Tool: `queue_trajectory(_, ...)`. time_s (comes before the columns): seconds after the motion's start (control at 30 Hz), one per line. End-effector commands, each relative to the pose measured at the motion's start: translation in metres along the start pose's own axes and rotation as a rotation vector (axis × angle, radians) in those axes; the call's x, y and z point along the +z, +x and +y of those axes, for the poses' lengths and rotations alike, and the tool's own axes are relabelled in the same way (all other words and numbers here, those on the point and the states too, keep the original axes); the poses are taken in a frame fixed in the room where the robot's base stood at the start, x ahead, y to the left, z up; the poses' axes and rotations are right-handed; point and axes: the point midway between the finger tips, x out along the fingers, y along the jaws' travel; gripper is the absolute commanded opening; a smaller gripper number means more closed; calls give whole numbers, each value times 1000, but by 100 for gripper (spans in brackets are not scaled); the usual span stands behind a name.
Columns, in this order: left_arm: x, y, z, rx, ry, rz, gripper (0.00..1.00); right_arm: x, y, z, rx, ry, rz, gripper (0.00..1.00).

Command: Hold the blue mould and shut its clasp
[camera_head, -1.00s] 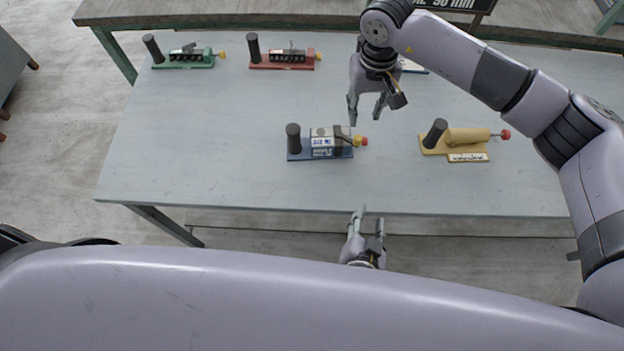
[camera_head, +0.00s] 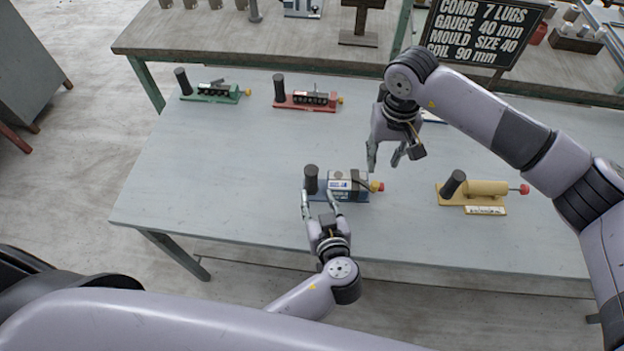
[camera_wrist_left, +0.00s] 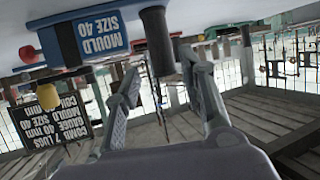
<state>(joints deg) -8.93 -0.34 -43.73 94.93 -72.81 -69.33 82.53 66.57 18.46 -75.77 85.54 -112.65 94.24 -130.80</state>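The blue mould (camera_head: 349,197) lies near the front middle of the table. My right gripper (camera_head: 386,160) is open and empty above and behind the mould's right end.
A yellow mould (camera_head: 485,190) stands to the right. A green mould (camera_head: 214,91) and a red mould (camera_head: 307,100) stand at the back, with another partly hidden behind my right arm. A sign (camera_head: 480,32) reads "MOULD SIZE 40".

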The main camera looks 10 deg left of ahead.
Motion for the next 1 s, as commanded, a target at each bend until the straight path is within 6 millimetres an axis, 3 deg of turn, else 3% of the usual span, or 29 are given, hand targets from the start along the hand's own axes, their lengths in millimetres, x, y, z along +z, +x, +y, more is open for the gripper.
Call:
queue_trajectory(0.2, -1, 45, 0, -2, 2, 2, 38, 0, 0, 0, 0, 0, 0, 33)
queue_trajectory(0.43, -1, 80, 0, -1, 2, 2, 38, 0, 0, 0, 0, 0, 0, 33)
queue_trajectory(0.6, 0, 92, 0, 0, 1, 0, 38, 0, 0, 0, 0, 0, 0, 33)
queue_trajectory(0.9, 0, 94, 0, 0, 1, -1, 38, 0, 0, 0, 0, 0, 0, 33)
queue_trajectory(1.0, 0, 94, 0, 0, 1, -1, 32, 0, 0, 0, 0, 0, 0, 33)
